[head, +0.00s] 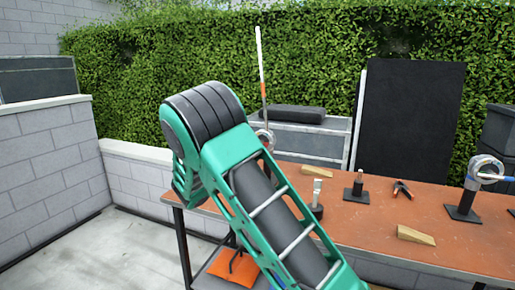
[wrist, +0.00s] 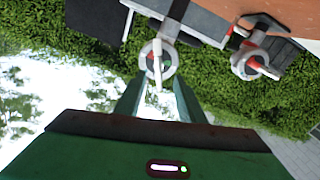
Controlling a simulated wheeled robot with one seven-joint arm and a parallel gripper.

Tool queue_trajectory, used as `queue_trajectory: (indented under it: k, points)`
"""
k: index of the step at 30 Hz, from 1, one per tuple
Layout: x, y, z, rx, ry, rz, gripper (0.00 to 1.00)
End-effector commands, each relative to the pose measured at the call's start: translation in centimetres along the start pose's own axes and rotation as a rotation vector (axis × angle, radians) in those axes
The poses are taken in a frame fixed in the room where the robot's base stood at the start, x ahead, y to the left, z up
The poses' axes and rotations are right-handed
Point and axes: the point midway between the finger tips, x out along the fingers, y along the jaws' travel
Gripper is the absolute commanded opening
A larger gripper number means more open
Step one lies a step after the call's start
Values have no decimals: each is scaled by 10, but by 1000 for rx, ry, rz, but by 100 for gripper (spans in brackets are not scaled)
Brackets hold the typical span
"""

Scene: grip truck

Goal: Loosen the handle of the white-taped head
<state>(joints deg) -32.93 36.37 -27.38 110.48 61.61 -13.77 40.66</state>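A grey ring-shaped grip head with a white handle (wrist: 157,64) is centred in the wrist view, just beyond my fingertips. My gripper (wrist: 157,92) is open, its two green fingers apart on either side of the handle's near end; I cannot tell whether they touch it. In the head view, a thin rod with a white upper part and an orange band (head: 261,70) stands upright behind my arm, with part of a round head (head: 266,136) at its foot. My gripper is hidden there. A second round head with red parts (wrist: 251,62) sits to the right in the wrist view.
The orange-brown table (head: 365,225) holds another round head with a blue-banded handle (head: 486,170), short posts on bases (head: 357,186), a red-and-black clamp (head: 402,189) and wooden wedges (head: 416,235). A black panel (head: 410,115) stands behind. Open floor lies at left beside block walls.

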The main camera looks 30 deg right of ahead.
Motion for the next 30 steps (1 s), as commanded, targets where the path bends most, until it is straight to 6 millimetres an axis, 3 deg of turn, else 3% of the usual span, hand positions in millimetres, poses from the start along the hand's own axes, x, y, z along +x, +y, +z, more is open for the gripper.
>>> queue_trajectory:
  k: [15, 21, 30]
  points:
    - [83, 2, 0, 1, -2, 2, 36]
    - [97, 1, 1, 1, -3, 0, 36]
    - [99, 1, 1, 0, -3, -1, 36]
